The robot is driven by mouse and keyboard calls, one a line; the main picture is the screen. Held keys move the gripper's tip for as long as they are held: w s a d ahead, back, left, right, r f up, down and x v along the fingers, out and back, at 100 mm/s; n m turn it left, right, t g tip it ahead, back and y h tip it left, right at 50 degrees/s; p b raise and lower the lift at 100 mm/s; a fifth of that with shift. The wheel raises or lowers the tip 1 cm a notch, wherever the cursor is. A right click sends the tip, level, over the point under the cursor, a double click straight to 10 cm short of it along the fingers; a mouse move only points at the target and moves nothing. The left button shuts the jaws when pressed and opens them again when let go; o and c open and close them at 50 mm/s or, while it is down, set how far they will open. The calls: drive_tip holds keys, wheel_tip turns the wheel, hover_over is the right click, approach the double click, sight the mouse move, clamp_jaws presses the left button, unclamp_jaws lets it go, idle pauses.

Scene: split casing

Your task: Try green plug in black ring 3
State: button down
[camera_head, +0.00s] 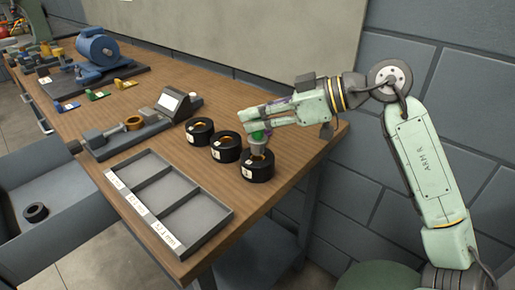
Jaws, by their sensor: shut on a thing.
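Three black rings with pale labels stand in a row on the wooden bench. The nearest black ring (257,168) is at the right end of the row, and its label looks like a 3, though small. The middle ring (225,148) and the far ring (199,131) stand to its left. My gripper (257,135) is shut on the green plug (258,136), whose grey lower part points down over the nearest ring. The plug's lower end is at or just above this ring's opening; I cannot tell whether it is inside. An orange-brown inner surface shows in the rings.
A grey tray (199,249) with labelled compartments lies at the bench's front edge. A grey gauge fixture (128,136) with a brass ring stands behind it. A blue motor (97,48) and small coloured parts are farther left. Another black ring (36,212) lies in a grey bin.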

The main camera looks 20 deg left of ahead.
drive_tip(key=shift+r, duration=0.1)
drive_tip(key=shift+r+p, duration=1.55)
drive_tip(key=shift+r, duration=0.45)
drive_tip(key=shift+s+f, duration=0.1)
